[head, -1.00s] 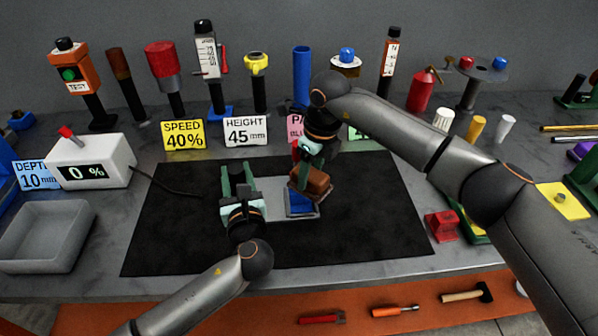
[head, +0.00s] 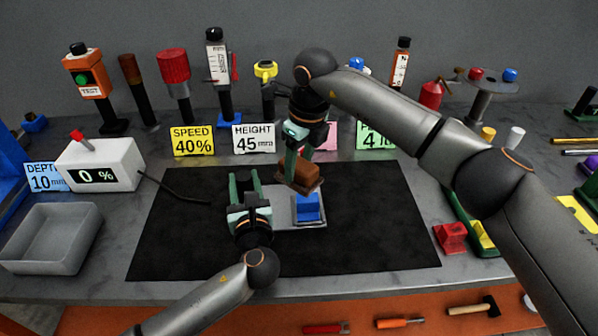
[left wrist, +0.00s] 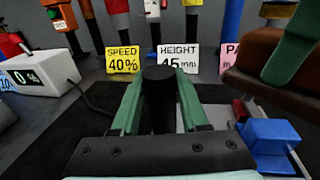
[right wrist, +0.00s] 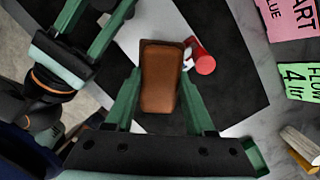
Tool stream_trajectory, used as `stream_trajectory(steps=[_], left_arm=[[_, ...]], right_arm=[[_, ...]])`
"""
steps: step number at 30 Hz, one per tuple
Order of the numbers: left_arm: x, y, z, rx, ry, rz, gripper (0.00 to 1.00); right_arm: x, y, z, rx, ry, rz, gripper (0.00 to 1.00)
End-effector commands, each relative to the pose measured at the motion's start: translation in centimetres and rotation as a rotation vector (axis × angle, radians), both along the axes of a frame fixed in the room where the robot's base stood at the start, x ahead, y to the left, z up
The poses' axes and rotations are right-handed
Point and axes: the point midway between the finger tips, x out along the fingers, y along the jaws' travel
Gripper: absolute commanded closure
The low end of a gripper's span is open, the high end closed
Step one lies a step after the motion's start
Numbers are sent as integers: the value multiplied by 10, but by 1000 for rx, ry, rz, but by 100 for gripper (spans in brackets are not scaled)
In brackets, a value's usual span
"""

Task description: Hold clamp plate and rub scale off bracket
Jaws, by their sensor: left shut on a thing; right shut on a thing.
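The light grey clamp plate (head: 285,216) lies on the black mat. A blue block (head: 308,207), apparently the bracket, sits at its right end and also shows in the left wrist view (left wrist: 270,137). I cannot make out scale on it. My left gripper (head: 244,186) is at the plate's left end, shut on a dark upright post (left wrist: 160,95). My right gripper (head: 292,160) is shut on a brown rubbing block (head: 299,175), which appears above and behind the blue block, apart from it. In the right wrist view the brown block (right wrist: 160,77) hides what is under it.
A white box reading 0 % (head: 100,165) and a grey tray (head: 52,238) are at left. Signs and tools line the back. Red (head: 450,238) and yellow pieces lie right. The front mat is clear.

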Motion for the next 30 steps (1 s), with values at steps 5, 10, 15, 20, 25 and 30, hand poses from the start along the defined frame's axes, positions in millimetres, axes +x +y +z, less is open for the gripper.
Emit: stream_trajectory(steps=[5,10,15,20,25,30], left_arm=[[0,1,-1,1,1,2,100],[0,1,-1,1,1,2,100],[0,1,-1,1,1,2,100],[0,1,-1,1,1,2,100],[1,0,5,-6,-10,1,50],[1,0,3,-3,-6,0,31]], right_arm=[[1,0,17,2,-3,0,90],[0,0,24,1,-1,-1,90],[0,0,24,1,-1,0,90],[0,0,24,1,-1,0,90],[0,0,24,1,-1,0,90],[0,0,24,1,-1,0,90]])
